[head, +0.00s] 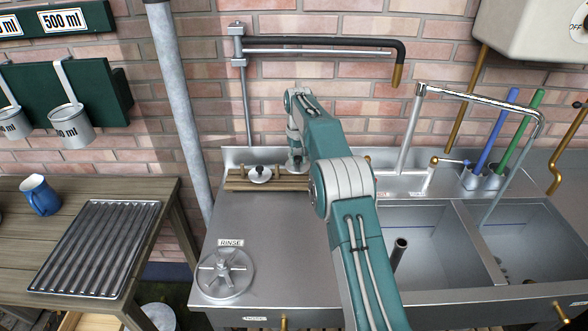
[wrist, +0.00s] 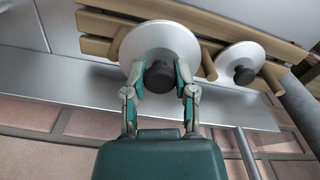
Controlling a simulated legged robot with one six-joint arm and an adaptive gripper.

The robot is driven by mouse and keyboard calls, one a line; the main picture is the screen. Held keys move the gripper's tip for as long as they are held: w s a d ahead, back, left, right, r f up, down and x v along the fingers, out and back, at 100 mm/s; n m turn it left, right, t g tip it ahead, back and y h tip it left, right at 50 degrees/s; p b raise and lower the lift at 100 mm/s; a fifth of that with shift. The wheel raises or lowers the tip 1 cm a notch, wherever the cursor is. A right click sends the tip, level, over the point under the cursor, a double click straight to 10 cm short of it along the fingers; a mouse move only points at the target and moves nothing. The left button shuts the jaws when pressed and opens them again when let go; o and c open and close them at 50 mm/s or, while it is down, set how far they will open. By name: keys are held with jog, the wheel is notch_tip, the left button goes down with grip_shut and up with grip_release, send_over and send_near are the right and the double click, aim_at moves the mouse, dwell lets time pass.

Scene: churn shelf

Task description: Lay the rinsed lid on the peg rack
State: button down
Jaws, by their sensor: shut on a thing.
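In the wrist view, my gripper (wrist: 160,80) is shut on the black knob of a round silver lid (wrist: 155,38). The held lid overlaps the wooden slats of the peg rack (wrist: 97,24); I cannot tell whether it rests on them. A second silver lid (wrist: 240,58) with a black knob lies on the rack beside it, apart from my gripper. In the head view, the rack (head: 238,183) is at the back of the steel counter with one lid (head: 260,174) on it. My gripper (head: 296,166) is at its right part, and my arm hides the held lid there.
The rinse fixture (head: 224,274) is at the counter's front left, with clear steel (head: 265,225) behind it. Sinks (head: 430,245) lie to the right. A black-hosed spout (head: 320,42) hangs above the rack. A pole (head: 180,100), a wooden table (head: 150,200) and a blue mug (head: 40,195) are left.

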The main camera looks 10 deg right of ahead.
aim_at(294, 177)
jog(key=shift+w+a+f, duration=0.2)
jog(key=shift+w+f, duration=0.15)
jog(key=shift+f, duration=0.2)
jog(key=shift+w+a+f, duration=0.2)
jog(key=shift+w+f, duration=0.15)
jog(key=shift+f, duration=1.5)
jog(key=shift+f, duration=0.1)
jog(key=shift+c, duration=2.1)
grip_release()
